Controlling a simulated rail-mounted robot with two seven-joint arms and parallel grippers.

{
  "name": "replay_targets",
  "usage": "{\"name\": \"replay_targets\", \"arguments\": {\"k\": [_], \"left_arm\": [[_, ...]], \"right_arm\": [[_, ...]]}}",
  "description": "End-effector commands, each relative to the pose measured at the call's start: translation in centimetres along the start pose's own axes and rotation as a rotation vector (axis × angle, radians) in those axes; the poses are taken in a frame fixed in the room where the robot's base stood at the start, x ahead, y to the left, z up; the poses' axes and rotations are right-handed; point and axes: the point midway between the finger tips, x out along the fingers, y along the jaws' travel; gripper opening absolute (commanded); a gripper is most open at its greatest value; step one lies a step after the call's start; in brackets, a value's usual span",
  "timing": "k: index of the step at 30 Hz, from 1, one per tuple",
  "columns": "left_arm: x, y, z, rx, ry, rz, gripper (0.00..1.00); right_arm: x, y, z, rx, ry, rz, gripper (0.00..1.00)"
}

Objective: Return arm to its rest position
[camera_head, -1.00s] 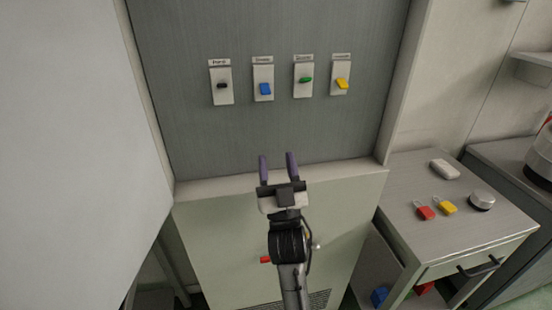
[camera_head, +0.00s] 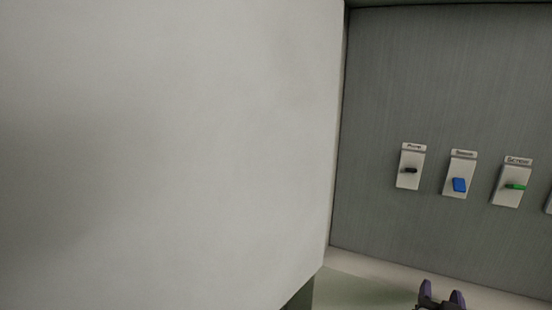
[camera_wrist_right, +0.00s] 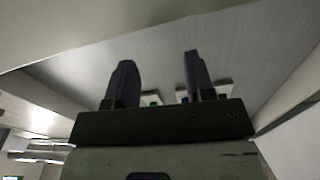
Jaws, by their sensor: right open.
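My right gripper (camera_head: 442,297) shows at the bottom edge of the head view, below the grey panel (camera_head: 400,70). Its two dark purple fingers stand apart with nothing between them. In the right wrist view the gripper (camera_wrist_right: 158,80) points up toward the panel, open and empty. Small plates on the panel show behind and between its fingers there. The rest of the right arm is cut off in the head view. My left gripper is not in view.
The panel carries a row of labelled switches: a black one (camera_head: 411,170), a blue one (camera_head: 460,185) and a green one (camera_head: 515,187). Another plate is cut off at the right edge. A large pale surface (camera_head: 150,150) fills the left of the head view.

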Motion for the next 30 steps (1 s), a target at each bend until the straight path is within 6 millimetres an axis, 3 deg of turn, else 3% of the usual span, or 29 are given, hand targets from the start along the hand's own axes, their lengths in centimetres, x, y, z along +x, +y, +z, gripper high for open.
{"name": "replay_targets", "arguments": {"k": [5,8,14,21,30], "left_arm": [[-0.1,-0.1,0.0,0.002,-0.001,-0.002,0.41],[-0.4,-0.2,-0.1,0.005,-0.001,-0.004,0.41],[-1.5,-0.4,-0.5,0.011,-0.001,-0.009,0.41],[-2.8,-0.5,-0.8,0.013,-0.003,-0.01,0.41],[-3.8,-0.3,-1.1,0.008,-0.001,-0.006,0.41]], "right_arm": [[-2.6,-2.3,2.1,0.011,-0.244,-0.135,0.49],[-5.4,-3.4,4.5,-0.031,-0.4,-0.234,0.49],[-14.5,-3.6,11.9,-0.194,-0.732,-0.44,0.49],[-24.5,-0.2,18.7,-0.367,-0.958,-0.551,0.49],[-33.2,5.5,23.9,-0.503,-1.205,-0.562,0.49]]}}
